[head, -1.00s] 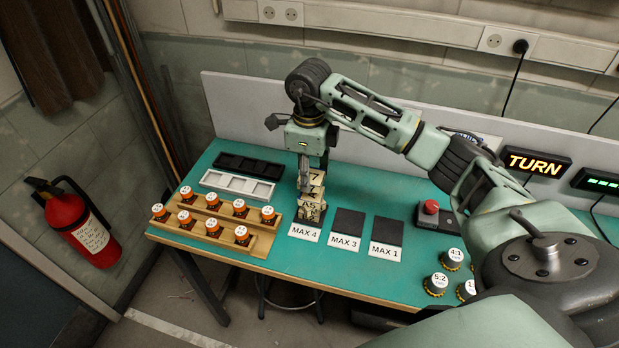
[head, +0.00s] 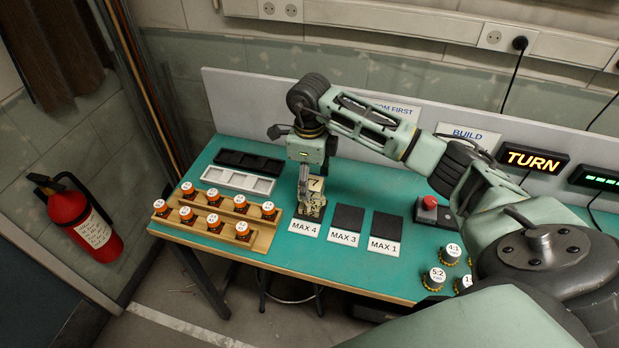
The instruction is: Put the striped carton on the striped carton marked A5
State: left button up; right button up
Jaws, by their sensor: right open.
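A small stack of pale cartons (head: 316,185) stands on the pad behind the MAX 4 label. The upper one shows a 7. The lower part of the stack (head: 311,208) looks darker, and its marking cannot be read. Stripes are too small to make out. My right gripper (head: 304,200) reaches down from above at the stack's left side, open. Its finger covers part of the stack, and I cannot tell whether it touches. My left gripper is not in view.
Dark pads marked MAX 3 (head: 347,220) and MAX 1 (head: 386,227) are empty. White (head: 237,182) and black (head: 248,163) trays lie behind. A red button (head: 429,202) and several round weights (head: 434,278) are at right.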

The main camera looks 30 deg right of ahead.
aim_at(310, 181)
jog(key=shift+r, duration=0.1)
jog(key=shift+r, duration=0.25)
notch_tip(310, 181, up, 12)
jog(key=b, duration=0.3)
jog(key=shift+f, duration=0.15)
